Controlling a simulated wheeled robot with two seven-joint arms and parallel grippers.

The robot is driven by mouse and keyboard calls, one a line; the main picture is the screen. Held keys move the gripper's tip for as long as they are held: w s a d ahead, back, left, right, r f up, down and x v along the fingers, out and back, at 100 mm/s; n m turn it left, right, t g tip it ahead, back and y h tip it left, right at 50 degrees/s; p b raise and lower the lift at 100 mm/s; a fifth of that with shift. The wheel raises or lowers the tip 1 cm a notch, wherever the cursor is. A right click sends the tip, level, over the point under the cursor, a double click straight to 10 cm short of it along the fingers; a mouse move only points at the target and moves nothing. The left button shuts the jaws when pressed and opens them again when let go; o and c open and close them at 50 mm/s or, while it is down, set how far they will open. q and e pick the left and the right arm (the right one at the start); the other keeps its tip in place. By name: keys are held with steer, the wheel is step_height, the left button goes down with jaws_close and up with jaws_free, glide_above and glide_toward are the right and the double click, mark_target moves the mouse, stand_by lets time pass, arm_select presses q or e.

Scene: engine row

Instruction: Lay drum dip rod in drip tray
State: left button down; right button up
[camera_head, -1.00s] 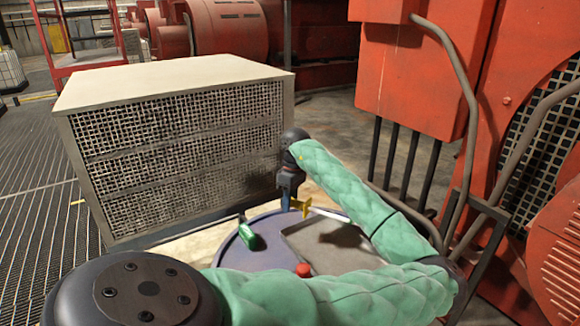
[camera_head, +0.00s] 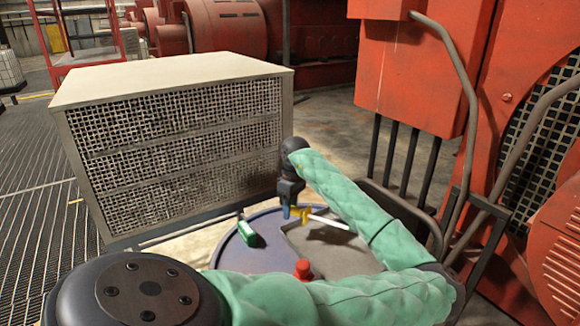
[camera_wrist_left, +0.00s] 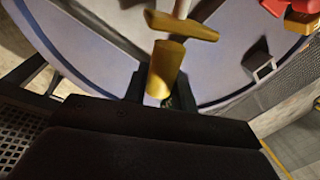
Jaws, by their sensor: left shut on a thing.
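My left gripper (camera_head: 290,208) is shut on the yellow T-shaped handle (camera_head: 303,213) of the dip rod, above the drum. The rod's white shaft (camera_head: 332,222) extends right from the handle, close to level, over the grey drip tray (camera_head: 325,258). I cannot tell whether the shaft touches the tray; my arm hides part of the tray. In the left wrist view the yellow handle (camera_wrist_left: 166,68) sits between the fingers, with the shaft's start (camera_wrist_left: 182,9) at the top edge. My right gripper is not in view.
The blue-purple drum top (camera_head: 232,256) carries a green object (camera_head: 247,233) at left and a red cap (camera_head: 303,269) in front. A beige mesh-sided box (camera_head: 180,140) stands behind left. Red machinery (camera_head: 430,70) with pipes stands close on the right.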

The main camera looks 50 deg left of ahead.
arm_select(q)
steer(key=shift+f+b, duration=0.55)
steer(key=shift+f, duration=1.75)
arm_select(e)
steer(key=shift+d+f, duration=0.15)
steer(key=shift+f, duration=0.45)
arm_select(q)
steer(key=c, duration=1.1)
jaws_free()
steer(key=shift+o, duration=0.2)
steer(key=shift+w+r, duration=0.1)
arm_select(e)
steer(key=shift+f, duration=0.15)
arm_select(q)
steer(key=shift+a+r+b, duration=0.1)
steer(key=shift+r+b, duration=0.15)
steer(key=shift+b, duration=0.1)
step_height(320, 180, up, 7)
steer(key=w+b, duration=0.1)
steer(key=b, duration=0.2)
steer(key=shift+w+a, duration=0.15)
steer(key=shift+a, duration=0.1)
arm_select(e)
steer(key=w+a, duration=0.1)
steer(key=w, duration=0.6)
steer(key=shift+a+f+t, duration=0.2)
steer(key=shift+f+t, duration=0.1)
